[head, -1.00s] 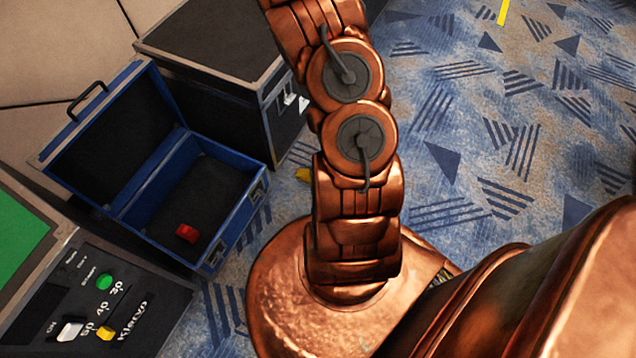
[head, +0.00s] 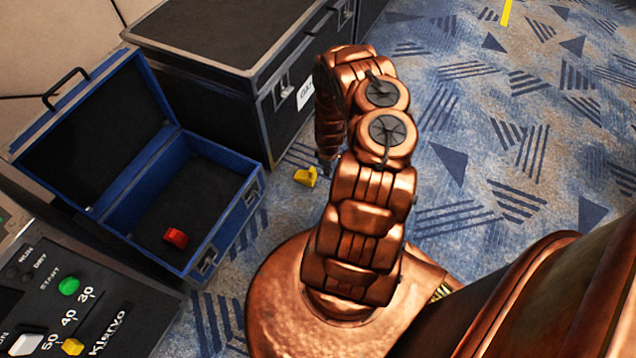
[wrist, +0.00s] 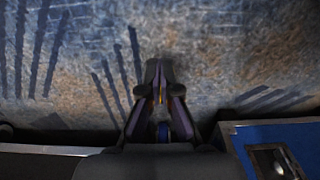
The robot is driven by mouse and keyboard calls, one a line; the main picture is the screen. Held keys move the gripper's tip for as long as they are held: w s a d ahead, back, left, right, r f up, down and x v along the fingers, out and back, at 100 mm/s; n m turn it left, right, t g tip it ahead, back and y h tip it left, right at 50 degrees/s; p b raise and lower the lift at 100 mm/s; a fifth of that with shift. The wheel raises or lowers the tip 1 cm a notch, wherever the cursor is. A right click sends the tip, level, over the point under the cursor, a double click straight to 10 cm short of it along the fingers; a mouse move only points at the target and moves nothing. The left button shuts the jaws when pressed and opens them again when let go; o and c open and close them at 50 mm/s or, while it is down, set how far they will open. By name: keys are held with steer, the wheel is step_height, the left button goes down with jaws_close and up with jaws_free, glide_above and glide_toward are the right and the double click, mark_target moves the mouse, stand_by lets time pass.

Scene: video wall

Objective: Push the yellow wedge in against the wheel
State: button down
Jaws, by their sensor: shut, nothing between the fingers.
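The yellow wedge (head: 306,177) lies on the blue patterned carpet, close to the near side of a large black case. My gripper (head: 327,168) is low beside it on its right, partly hidden by my arm; I cannot tell whether they touch. In the wrist view my gripper (wrist: 160,78) is shut and points at the carpet, with a small orange-yellow sliver showing between the finger links. I cannot make out the wedge itself there. No wheel can be made out in either view.
The large black case (head: 222,45) stands behind the wedge. An open blue case (head: 228,222) with a red object (head: 176,238) inside is to the left; its blue side also shows in the wrist view (wrist: 275,133). A control panel (head: 100,300) is at lower left. Carpet is clear to the right.

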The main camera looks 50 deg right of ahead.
mark_target(321, 187)
step_height(321, 187, down, 11)
steer(key=b, duration=0.9)
steer(key=shift+w+a+r+b, duration=0.1)
steer(key=shift+w+a+b, duration=0.1)
steer(key=shift+w, duration=0.4)
steer(key=shift+w+a+r+b, duration=0.1)
steer(key=shift+w+a+b, duration=0.1)
steer(key=shift+w, duration=0.4)
steer(key=shift+w+a+r+b, duration=0.1)
steer(key=shift+w+a+b, duration=0.05)
steer(key=shift+w, duration=0.25)
steer(key=shift+w+a+r+b, duration=0.1)
steer(key=shift+w+b, duration=0.05)
steer(key=shift+w, duration=0.2)
steer(key=shift+w, duration=0.1)
